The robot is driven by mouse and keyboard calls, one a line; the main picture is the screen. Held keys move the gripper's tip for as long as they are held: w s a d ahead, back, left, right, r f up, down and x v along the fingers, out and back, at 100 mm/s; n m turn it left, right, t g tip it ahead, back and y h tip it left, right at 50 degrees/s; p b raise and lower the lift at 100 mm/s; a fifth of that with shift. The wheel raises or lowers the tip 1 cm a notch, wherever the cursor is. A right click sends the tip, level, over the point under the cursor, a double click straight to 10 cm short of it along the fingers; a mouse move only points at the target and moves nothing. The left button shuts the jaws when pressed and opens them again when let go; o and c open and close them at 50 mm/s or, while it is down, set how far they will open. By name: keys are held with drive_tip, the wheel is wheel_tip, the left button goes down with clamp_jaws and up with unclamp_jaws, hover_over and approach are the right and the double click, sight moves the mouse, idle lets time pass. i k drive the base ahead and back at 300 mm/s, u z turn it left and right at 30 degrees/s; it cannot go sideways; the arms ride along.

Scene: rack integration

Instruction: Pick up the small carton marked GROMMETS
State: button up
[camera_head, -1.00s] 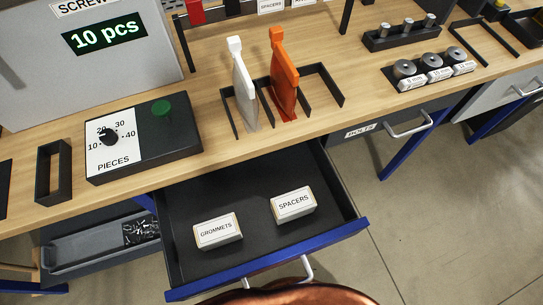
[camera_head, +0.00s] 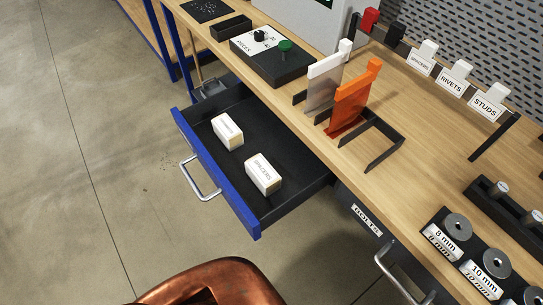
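The small white carton marked GROMMETS (camera_head: 227,131) lies in the open drawer (camera_head: 203,107), toward its far left part. Its label is too oblique to read now, but it read GROMMETS in the earlier frame. A second white carton marked SPACERS (camera_head: 263,174) lies in the same drawer, nearer to me and to the right, apart from the first. My gripper is not in view.
The blue drawer front (camera_head: 212,172) with its metal handle (camera_head: 199,179) faces left over open floor (camera_head: 90,160). A BOLTS drawer (camera_head: 366,221) is shut.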

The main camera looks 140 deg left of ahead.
sight(225, 129)
drive_tip(key=i, duration=0.4)
drive_tip(key=z, duration=5.9)
drive_tip(key=i, duration=0.5)
